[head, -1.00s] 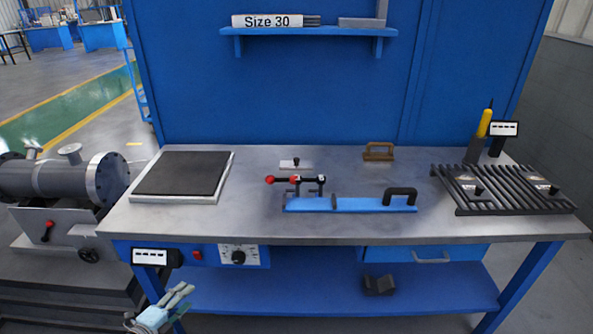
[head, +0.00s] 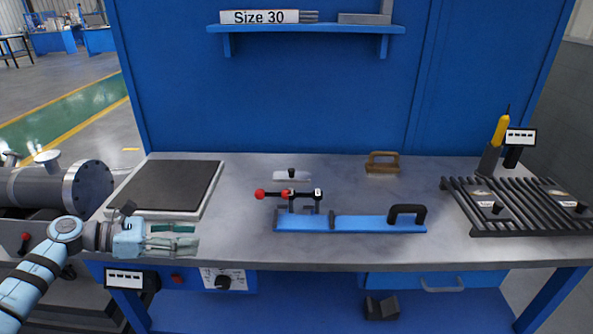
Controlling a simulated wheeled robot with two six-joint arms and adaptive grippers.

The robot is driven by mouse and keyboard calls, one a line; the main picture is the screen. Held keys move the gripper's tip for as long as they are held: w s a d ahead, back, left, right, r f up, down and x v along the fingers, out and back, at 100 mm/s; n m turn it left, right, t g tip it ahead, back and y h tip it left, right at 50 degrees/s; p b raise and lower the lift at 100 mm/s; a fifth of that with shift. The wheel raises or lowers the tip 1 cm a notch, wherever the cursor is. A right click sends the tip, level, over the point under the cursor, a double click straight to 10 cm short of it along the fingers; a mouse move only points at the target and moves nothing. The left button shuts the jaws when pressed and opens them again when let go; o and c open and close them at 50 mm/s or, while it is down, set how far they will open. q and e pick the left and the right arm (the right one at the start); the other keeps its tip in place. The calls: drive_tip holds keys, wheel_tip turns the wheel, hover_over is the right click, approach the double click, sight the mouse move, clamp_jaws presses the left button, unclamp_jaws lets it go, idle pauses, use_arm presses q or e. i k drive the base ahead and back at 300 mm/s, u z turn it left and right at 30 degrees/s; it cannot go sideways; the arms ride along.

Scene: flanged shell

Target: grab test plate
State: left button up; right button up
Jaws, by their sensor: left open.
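Small flat plates with black knobs are in the head view. One light plate (head: 292,175) lies on the bench behind the blue clamp fixture. Two labelled plates, a left one (head: 483,196) and a right one (head: 563,196), lie on the dark slatted rack (head: 462,215) at the right. I cannot tell for sure which is the test plate. My left gripper (head: 197,237) is open and empty, pointing right over the bench's front left edge, well left of all these plates. My right gripper is not in view.
A blue clamp fixture (head: 370,224) with a red-knobbed lever stands mid-bench. A dark-topped slab (head: 165,185) lies at the left, a brown handled block (head: 382,163) at the back. A yellow-handled tool (head: 501,130) stands at the right. The bench between slab and fixture is clear.

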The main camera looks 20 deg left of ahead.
sight(291, 175)
drive_tip(key=i, duration=1.15)
